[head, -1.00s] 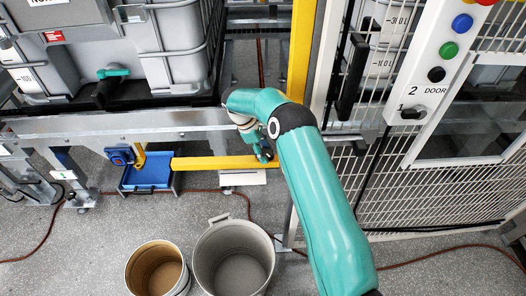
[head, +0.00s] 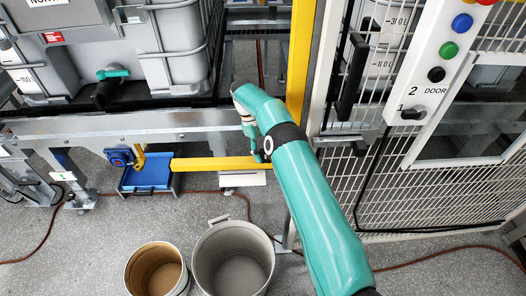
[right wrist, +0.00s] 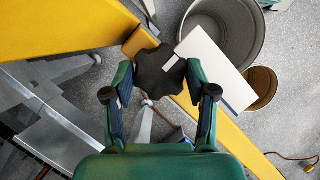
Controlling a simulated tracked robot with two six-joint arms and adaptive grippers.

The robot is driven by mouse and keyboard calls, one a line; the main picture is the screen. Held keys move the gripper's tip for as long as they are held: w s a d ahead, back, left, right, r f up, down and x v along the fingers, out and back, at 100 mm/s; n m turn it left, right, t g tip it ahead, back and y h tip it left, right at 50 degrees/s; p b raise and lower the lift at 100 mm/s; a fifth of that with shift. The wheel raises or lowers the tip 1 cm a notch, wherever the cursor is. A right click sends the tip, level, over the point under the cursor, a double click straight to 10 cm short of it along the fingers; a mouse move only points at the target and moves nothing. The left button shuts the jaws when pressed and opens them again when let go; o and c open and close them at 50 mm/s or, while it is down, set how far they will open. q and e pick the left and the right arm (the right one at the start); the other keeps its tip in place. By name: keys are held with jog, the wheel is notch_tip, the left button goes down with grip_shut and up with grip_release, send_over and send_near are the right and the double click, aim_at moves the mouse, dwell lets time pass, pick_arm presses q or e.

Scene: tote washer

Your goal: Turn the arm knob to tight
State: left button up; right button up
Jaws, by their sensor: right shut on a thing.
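The arm knob (right wrist: 158,72) is a black, lobed knob by the yellow bar (right wrist: 220,123) in the right wrist view. My right gripper (right wrist: 159,80) has one finger on each side of it and is shut on it. In the head view the yellow bar (head: 215,163) runs level across the frame. There my right gripper (head: 257,152) is at the bar's right end, and my arm largely hides the knob. I cannot read any tight mark. My left gripper is not in view.
A yellow post (head: 299,60) and a mesh fence (head: 430,185) stand close on the right. A white plate (head: 243,178) sits just below the bar. A grey bin (head: 205,268) and a brown-lined bucket (head: 134,278) stand on the floor. A blue tray (head: 147,180) is at left.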

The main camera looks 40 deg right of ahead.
dwell(0.3)
jog(key=o, duration=1.2)
jog(key=shift+c, duration=0.2)
